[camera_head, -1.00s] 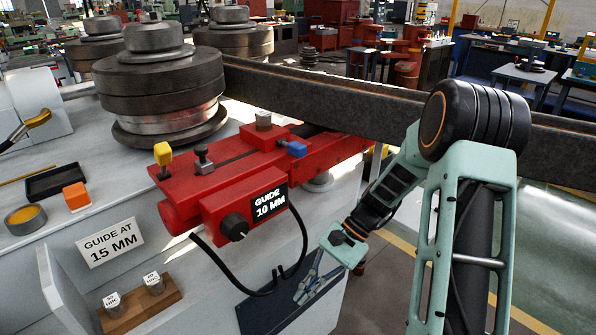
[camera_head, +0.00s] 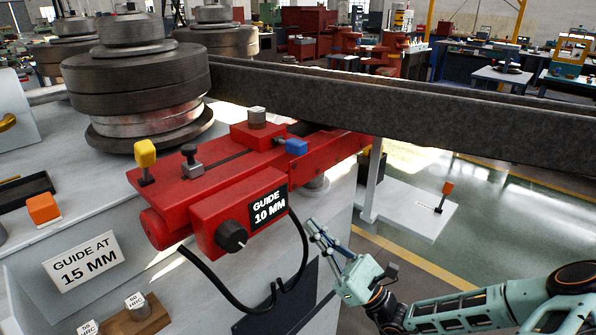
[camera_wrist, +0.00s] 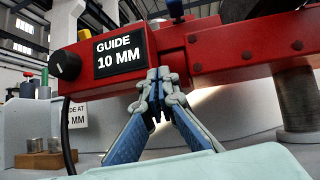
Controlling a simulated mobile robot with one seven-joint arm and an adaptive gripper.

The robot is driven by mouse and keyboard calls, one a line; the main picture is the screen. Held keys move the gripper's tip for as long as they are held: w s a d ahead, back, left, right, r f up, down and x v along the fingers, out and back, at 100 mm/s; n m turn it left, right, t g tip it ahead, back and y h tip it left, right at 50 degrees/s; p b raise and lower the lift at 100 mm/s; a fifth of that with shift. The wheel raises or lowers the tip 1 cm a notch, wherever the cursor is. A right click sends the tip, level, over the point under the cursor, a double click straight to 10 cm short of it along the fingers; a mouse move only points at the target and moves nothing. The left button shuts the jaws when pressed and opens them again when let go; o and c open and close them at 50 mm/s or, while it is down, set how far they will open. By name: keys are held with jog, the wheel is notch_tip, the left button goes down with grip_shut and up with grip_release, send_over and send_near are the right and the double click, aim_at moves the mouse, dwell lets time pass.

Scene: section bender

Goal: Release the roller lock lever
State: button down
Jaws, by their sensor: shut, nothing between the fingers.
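A red guide unit (camera_head: 215,205) labelled "GUIDE 10 MM" is fixed on the pale machine beside the stacked rollers (camera_head: 145,90). It carries a yellow-topped lever (camera_head: 145,157), a black-topped clamp (camera_head: 190,160), a blue handle (camera_head: 292,146) and a black knob (camera_head: 231,236). An orange-topped lever (camera_head: 445,193) stands on a low grey plate at right. None is labelled as the roller lock lever, so I cannot tell which it is. My gripper (camera_head: 314,226) is shut and empty, low and right of the guide unit. In the wrist view my gripper (camera_wrist: 159,80) overlaps the red unit (camera_wrist: 200,55).
A long dark steel section (camera_head: 430,105) runs across above the guide. A black cable (camera_head: 250,305) hangs below the unit. A "GUIDE AT 15 MM" sign (camera_head: 84,262), an orange block (camera_head: 43,208) and a wooden block (camera_head: 135,320) are at left. Open floor lies right.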

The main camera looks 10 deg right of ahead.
jog(key=d+m+t+h, duration=0.1)
jog(key=d+m+t, duration=0.1)
jog(key=d+r+m+t+h, duration=0.1)
jog(key=shift+w+h, duration=0.3)
jog(key=shift+w, duration=0.05)
jog(key=shift+r, duration=0.1)
send_near(290, 145)
jog(key=w+a, duration=0.2)
jog(key=w, duration=0.3)
jog(key=shift+r, duration=0.75)
jog(key=shift+r+p, duration=0.15)
jog(key=shift+p, duration=0.45)
